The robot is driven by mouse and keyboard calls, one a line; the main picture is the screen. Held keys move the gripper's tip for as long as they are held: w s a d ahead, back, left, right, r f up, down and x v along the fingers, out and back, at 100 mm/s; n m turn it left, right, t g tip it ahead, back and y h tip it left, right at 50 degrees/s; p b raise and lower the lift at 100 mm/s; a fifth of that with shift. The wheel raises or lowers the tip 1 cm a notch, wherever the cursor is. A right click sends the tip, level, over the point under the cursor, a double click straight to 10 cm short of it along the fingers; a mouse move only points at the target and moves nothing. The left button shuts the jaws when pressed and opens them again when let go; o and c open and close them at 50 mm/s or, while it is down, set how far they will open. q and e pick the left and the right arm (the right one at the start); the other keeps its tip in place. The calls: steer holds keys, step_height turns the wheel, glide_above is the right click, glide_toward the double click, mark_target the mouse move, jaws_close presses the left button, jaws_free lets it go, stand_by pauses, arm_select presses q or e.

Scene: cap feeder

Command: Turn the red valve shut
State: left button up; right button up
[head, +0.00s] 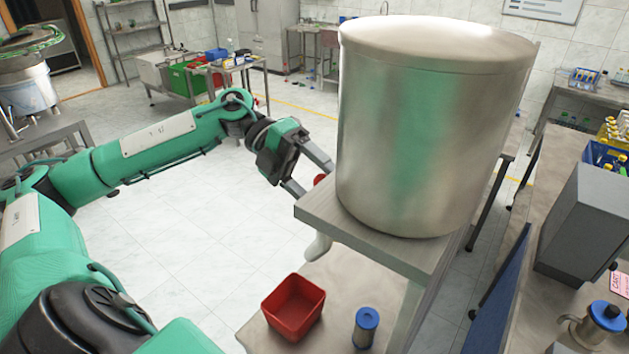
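The red valve (319,180) shows as a small red piece at the lower left side of the big metal tank (430,130). Most of the valve is hidden, so I cannot tell how its handle is turned. My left gripper (317,180) is at the valve, its two fingers spread apart with the red piece between their tips. I cannot tell whether a finger touches it. A pale spout-like shape (319,246) hangs below the tank's shelf edge. My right gripper is out of view.
The tank stands on a raised grey shelf (345,232). Below are a red bin (293,306) and a blue-topped cylinder (366,327) on a lower surface. A bench (520,235) with a grey box (590,235) stands at the right. The floor left of the tank is clear.

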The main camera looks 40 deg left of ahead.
arm_select(q)
steer(key=shift+s+a+r, duration=0.1)
steer(key=shift+s+r, duration=0.05)
steer(key=b+v, duration=0.5)
steer(key=v, duration=0.8)
steer(key=shift+a, duration=0.35)
